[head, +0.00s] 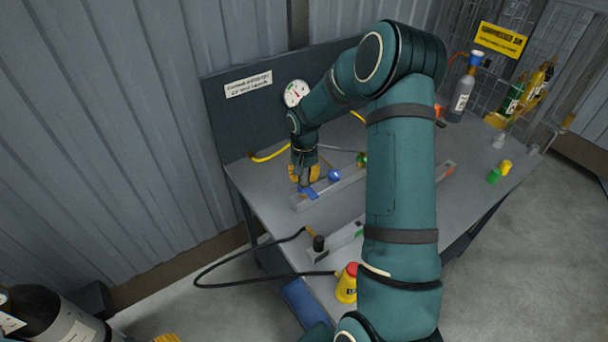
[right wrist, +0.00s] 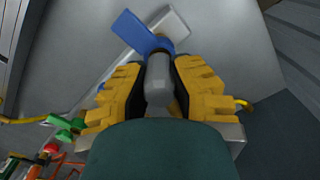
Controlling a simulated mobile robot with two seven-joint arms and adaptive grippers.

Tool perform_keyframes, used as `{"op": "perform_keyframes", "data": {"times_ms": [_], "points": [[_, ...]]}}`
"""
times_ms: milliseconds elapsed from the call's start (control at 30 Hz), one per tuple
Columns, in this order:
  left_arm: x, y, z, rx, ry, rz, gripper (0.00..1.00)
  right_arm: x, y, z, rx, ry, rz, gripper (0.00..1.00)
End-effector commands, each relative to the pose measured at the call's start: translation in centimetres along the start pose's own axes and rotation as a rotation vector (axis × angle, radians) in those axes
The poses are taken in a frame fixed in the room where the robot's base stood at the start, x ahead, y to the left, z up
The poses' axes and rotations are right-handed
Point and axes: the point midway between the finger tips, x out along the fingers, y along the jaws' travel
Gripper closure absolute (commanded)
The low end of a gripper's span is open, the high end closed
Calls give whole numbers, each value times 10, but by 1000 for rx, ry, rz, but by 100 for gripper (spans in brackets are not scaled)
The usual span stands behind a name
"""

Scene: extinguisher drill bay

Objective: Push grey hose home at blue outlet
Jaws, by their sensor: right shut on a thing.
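My right gripper (head: 303,180) reaches down over the left part of the workbench. In the right wrist view its yellow-padded jaws (right wrist: 160,88) are shut on the grey hose (right wrist: 159,82), a thick grey end piece. The blue outlet (right wrist: 146,32), with a flat blue piece and a blue collar, lies right beyond the hose end. The hose end appears to meet the collar; how deep it sits cannot be told. In the head view the blue outlet (head: 307,193) shows just below the jaws. A yellow piece at the bottom edge looks like my left gripper (head: 165,339); its jaws are unclear.
The workbench (head: 262,190) carries grey rails, a blue knob (head: 334,175) and a green fitting (head: 361,159). A back panel with a gauge (head: 296,93) stands behind. My right arm hides the bench's middle.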

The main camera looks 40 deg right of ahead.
Motion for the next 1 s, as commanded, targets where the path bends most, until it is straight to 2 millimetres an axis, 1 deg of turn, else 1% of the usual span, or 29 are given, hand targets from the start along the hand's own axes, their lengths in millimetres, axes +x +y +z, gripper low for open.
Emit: {"op": "perform_keyframes", "data": {"times_ms": [267,467,500,533,567,867,1000], "points": [[4,-1,0,0,0,0,53,6,0,0,0,-1,0,100],[3,-1,0,0,0,0,53,5,0,0,0,-2,1,100],[3,-1,0,0,0,0,53,5,0,0,0,-2,1,62],[3,-1,0,0,0,0,53,5,0,0,0,-2,1,51],[3,-1,0,0,0,0,53,5,0,0,0,-2,1,50],[3,-1,0,0,0,0,53,4,0,0,0,-1,0,50],[3,-1,0,0,0,0,53,-7,0,-1,1,2,0,50]]}}
